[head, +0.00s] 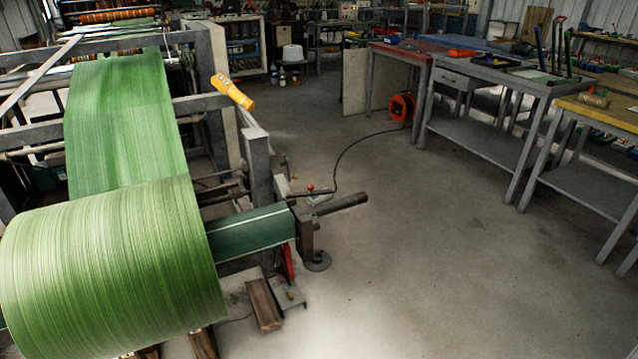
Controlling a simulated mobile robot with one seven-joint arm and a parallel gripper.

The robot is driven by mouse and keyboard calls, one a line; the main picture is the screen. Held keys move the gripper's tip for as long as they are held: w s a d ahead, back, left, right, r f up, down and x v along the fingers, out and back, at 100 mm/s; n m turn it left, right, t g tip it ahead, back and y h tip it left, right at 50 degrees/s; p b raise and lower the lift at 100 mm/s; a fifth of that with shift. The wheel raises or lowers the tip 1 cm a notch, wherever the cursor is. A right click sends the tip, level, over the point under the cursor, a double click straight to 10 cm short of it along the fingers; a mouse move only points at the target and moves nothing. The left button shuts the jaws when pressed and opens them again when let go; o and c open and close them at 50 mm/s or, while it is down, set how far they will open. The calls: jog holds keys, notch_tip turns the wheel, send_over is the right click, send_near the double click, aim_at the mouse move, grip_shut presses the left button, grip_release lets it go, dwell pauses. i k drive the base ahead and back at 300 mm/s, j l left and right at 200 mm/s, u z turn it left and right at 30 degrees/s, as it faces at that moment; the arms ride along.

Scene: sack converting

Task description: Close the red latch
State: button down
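A narrow red piece (288,262), which may be the red latch, hangs down beside the dark bracket (304,228) at the end of the green roll's shaft. Most of it is behind the bracket, and I cannot tell whether it is open or closed. A small red knob (310,187) stands on a thin rod above the bracket. A green beam (250,232) with a pale stripe runs from the large green roll (110,265) to the bracket. My gripper is not in view.
A yellow control pendant (232,92) hangs on the machine frame. Wooden blocks (264,304) lie on the floor below the bracket. A black cable runs to a red reel (401,107). Workbenches (490,80) stand at the right. The floor (430,260) between is clear.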

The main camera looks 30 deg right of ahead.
aim_at(310, 187)
jog(key=i+l+u, duration=0.1)
jog(key=l, duration=0.5)
jog(key=i+l, duration=0.3)
jog(key=l, duration=0.3)
jog(key=i+l+u, duration=0.15)
jog(key=l, duration=0.45)
jog(key=i+l, duration=0.25)
jog(key=l, duration=0.35)
jog(key=i+l+u, duration=0.15)
jog(key=l, duration=0.5)
jog(key=i+l, duration=0.15)
jog(key=l, duration=0.45)
jog(key=i+l+u, duration=0.15)
jog(key=l, duration=1.15)
jog(key=i+u, duration=0.05)
